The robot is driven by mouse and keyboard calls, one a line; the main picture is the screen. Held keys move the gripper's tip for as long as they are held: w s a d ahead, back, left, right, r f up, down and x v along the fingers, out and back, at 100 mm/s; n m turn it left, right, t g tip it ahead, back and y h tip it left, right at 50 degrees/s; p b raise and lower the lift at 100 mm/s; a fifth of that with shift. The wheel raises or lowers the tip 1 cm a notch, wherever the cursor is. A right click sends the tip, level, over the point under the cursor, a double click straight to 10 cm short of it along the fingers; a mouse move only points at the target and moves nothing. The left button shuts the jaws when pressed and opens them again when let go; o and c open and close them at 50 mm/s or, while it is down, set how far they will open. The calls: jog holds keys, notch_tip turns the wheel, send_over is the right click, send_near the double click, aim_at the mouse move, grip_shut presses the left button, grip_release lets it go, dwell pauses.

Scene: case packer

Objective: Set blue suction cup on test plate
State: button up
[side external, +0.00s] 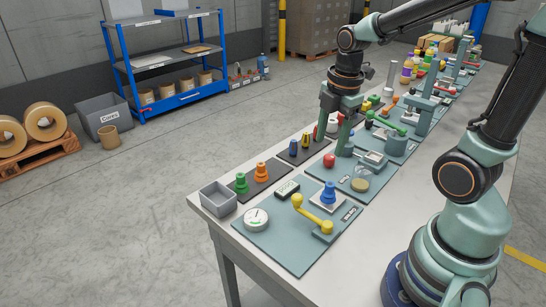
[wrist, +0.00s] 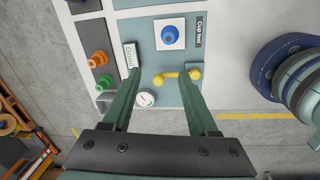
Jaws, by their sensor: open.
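The blue suction cup (side external: 328,192) stands upright on the white square test plate (side external: 316,203) on the front teal board. In the wrist view the blue cup (wrist: 170,35) shows from above, near the middle of the white plate (wrist: 160,45), beside a "Cup test" label. My gripper (side external: 333,147) is open and empty, above and behind the cup in the side view, apart from it. In the wrist view my gripper (wrist: 157,76) has its fingers wide apart, with nothing held between them. The blue cup lies beyond the fingertips.
A yellow lever (side external: 312,212), a gauge (side external: 256,219) and a small display (side external: 287,190) stand beside the plate. Orange (side external: 262,172) and green (side external: 241,183) cups stand on a dark mat. A grey bin (side external: 218,198) is at the corner. A red knob (side external: 329,160) stands behind.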

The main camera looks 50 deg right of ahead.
jog(key=s+a+r+m+t, duration=0.1)
jog(key=a+r+m+t, duration=0.3)
jog(key=m, duration=1.1)
jog(key=a+r, duration=0.2)
jog(key=a, duration=0.1)
jog(key=shift+s+r+m, duration=0.35)
jog(key=shift+m, duration=0.05)
